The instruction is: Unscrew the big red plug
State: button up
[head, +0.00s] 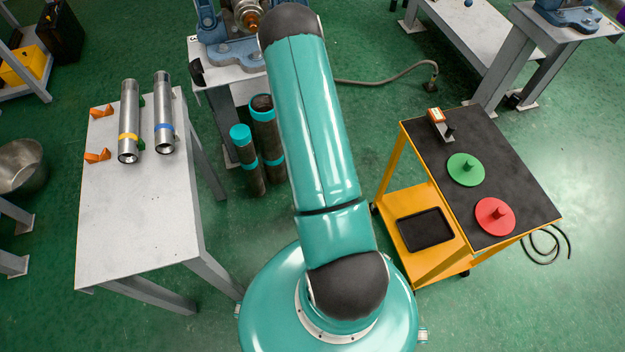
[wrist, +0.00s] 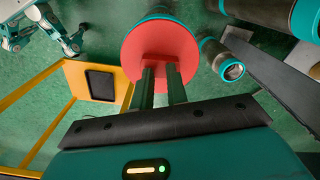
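In the wrist view a large red plug (wrist: 145,40), a round disc with a raised block-like handle, faces my gripper (wrist: 161,72). My two dark fingers reach to the handle and overlap it, a small gap apart. I cannot tell whether they press on it. What lies behind the disc is mostly hidden. In the head view my arm covers my gripper. A red plug (head: 495,216) with an upright knob lies on the black cart top.
A green plug (head: 465,169) lies on the yellow cart (head: 520,190). A vise (head: 228,50) stands at the top, partly behind my arm. Teal-ringed pipes (head: 246,160) stand on the floor. Two metal cylinders (head: 129,120) lie on the left table (head: 140,230).

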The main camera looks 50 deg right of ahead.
grip_shut()
jog(key=n, duration=1.4)
